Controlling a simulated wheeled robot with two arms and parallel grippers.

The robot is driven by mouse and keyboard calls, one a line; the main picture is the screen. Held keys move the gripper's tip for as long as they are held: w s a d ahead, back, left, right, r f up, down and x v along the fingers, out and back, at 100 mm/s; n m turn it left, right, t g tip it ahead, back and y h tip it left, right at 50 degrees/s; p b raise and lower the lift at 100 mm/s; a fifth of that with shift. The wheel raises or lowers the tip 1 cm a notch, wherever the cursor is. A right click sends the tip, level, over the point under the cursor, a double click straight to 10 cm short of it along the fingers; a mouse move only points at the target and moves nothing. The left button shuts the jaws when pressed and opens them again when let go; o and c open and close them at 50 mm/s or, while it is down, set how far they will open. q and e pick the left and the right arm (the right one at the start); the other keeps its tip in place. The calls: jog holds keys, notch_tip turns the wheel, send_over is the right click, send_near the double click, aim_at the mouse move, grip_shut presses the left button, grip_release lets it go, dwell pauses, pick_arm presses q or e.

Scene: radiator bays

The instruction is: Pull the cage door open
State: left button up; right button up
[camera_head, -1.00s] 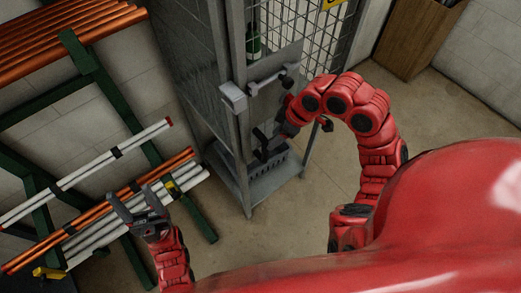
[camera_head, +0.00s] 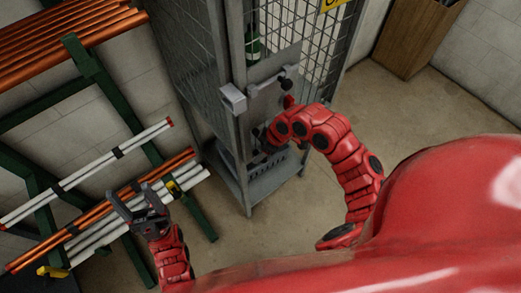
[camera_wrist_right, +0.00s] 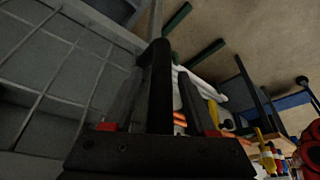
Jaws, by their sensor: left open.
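The grey cage (camera_head: 195,70) stands at the centre of the head view. Its mesh door (camera_head: 303,35) faces right and carries a metal plate (camera_head: 273,100) and a dark-ended handle (camera_head: 284,84). I cannot tell how far the door stands from its frame. My right gripper (camera_head: 260,145) is low beside the plate, below the handle, partly hidden by its own arm. In the right wrist view its fingers (camera_wrist_right: 160,95) look apart, with a dark upright bar between them that I cannot identify. My left gripper (camera_head: 138,207) is open and empty, left of the cage.
A green rack (camera_head: 97,75) with copper pipes and white and orange tubes (camera_head: 88,170) fills the left side, close to my left gripper. A brown box (camera_head: 415,35) stands at the back right. The floor (camera_head: 430,110) right of the cage is clear.

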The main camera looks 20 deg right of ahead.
grip_shut()
dwell(1.3)
